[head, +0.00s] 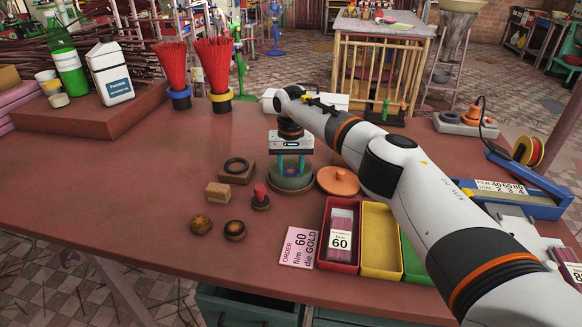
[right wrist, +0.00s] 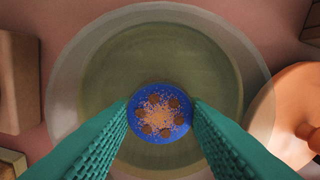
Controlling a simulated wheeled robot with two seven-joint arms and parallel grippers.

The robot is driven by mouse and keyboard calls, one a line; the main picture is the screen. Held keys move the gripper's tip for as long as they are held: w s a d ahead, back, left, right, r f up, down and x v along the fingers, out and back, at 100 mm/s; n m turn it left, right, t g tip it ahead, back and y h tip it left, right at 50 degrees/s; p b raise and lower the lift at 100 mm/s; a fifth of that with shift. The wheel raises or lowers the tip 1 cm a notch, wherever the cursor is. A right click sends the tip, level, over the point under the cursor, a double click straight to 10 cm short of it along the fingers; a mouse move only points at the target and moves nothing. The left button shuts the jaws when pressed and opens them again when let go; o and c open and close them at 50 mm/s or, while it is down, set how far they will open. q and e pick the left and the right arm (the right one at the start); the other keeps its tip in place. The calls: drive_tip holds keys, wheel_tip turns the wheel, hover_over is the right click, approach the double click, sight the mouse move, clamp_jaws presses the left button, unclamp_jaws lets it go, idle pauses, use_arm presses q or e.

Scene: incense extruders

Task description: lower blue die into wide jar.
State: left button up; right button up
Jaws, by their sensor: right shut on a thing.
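My right gripper (head: 291,170) points down over the wide jar (head: 291,185), a round glass vessel with greenish content. Its teal fingers are shut on the blue die (right wrist: 160,137), a round disc with several brown holes and speckled grains on its face. In the right wrist view the die lies between the fingertips, inside the outline of the jar's pale rim (right wrist: 72,60). In the head view the fingertips and die are at the jar's mouth; how deep the die sits I cannot tell. My left gripper is not in view.
An orange lid (head: 338,181) lies close on the jar's right. A wooden block with a dark ring (head: 237,170) and a red-handled piece (head: 260,197) stand to its left. The red tray (head: 340,260) and yellow tray (head: 381,240) are in front.

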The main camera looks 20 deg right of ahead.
drive_tip(key=shift+f, duration=0.1)
drive_tip(key=o, duration=1.2)
